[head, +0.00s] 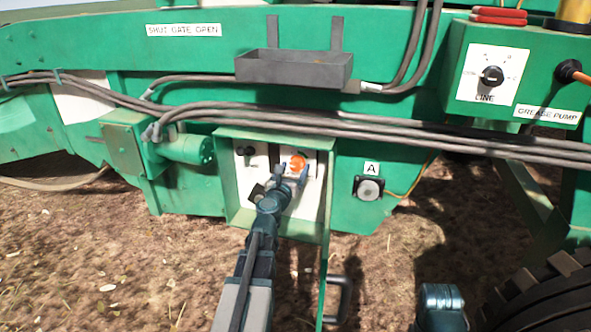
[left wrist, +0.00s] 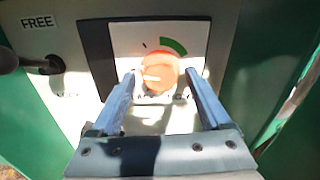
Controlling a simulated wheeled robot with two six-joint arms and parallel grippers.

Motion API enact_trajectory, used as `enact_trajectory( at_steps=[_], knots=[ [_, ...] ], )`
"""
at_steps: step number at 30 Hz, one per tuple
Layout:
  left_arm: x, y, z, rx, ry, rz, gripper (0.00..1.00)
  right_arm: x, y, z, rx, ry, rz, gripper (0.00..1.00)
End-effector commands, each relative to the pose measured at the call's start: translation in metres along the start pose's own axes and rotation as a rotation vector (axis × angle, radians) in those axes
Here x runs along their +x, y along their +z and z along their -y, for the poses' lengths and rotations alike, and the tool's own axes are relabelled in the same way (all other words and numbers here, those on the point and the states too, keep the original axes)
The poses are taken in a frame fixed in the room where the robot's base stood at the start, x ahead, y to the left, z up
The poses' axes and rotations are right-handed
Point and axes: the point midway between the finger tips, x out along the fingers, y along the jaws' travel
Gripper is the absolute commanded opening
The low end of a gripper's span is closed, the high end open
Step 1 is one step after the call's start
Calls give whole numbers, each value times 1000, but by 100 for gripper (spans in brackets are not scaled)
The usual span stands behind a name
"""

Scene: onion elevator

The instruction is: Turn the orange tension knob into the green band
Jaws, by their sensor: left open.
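The orange tension knob (head: 298,162) sits on a white plate inside an open green box on the machine. In the left wrist view the knob (left wrist: 161,68) is round, with a pale mark on its left side. The green band (left wrist: 174,45) is a short arc printed above and to the right of the knob, and the mark does not point at it. My left gripper (left wrist: 159,76) is open, with one finger on each side of the knob. I cannot tell whether the fingers touch it. My right gripper does not show.
A black lever (left wrist: 35,64) under a FREE label stands left of the knob. The green box walls (head: 228,180) close in on both sides. Hoses (head: 300,125) run across above the box.

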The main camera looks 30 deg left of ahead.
Motion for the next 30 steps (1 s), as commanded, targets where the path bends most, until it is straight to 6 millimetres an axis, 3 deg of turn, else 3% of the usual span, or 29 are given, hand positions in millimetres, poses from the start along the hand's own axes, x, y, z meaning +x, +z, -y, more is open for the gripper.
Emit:
enact_trajectory(
  at_steps=[3,16,30],
  knots=[
    [0,0,0,0,0,0,77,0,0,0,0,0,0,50],
    [0,0,0,0,-1,0,0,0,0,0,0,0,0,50],
    [-1,0,0,131,-1,0,0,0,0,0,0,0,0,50]
  ],
)
